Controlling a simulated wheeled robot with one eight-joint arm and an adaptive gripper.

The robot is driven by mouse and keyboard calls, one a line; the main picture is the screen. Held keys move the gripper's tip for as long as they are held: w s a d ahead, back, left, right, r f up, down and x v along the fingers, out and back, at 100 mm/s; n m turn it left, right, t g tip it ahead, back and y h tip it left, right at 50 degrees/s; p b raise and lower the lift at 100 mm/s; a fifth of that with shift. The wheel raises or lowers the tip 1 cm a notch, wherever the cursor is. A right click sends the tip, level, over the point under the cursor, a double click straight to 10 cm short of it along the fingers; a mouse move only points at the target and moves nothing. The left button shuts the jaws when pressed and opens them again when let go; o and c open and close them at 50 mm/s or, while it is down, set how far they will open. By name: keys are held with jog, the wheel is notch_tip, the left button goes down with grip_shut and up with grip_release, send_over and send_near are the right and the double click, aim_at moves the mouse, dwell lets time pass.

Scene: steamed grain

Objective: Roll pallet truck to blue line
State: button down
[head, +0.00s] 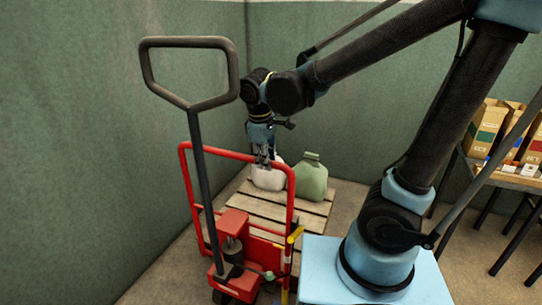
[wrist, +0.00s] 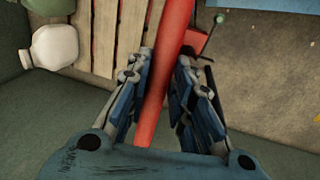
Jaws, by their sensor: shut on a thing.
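The red pallet truck (head: 232,240) stands at left centre in the head view, with a tall black loop handle (head: 190,42) and a red tube guard frame. A slatted wooden pallet (head: 262,207) lies behind the frame and carries a white jug (head: 268,178) and a green jug (head: 310,178). My gripper (head: 265,160) is at the frame's top rail. In the wrist view, its fingers (wrist: 160,75) are closed around a red tube (wrist: 172,50) of the frame. The pallet slats (wrist: 110,45) and the white jug (wrist: 55,46) show beyond. I see no blue line in either view.
A green wall (head: 85,150) runs close along the truck's left side, and another stands behind the pallet. At the right, a table (head: 515,181) holds several cartons (head: 487,127). Bare floor (head: 465,262) shows at the lower right.

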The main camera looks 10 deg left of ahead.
jog(key=shift+s+a+r, duration=0.1)
jog(key=shift+s+a, duration=0.15)
jog(key=shift+s, duration=0.3)
jog(key=shift+w, duration=0.1)
jog(key=c, duration=1.4)
grip_release()
jog(key=shift+d, duration=0.1)
jog(key=shift+s+a+r, duration=0.1)
jog(key=shift+s+r, duration=0.3)
jog(key=shift+r, duration=1.55)
jog(key=shift+s+a+r, duration=0.1)
jog(key=shift+s+r, duration=0.25)
jog(key=shift+r, duration=1.6)
jog(key=shift+s+a+r, duration=0.1)
jog(key=shift+s+r, duration=0.3)
jog(key=shift+r, duration=1.55)
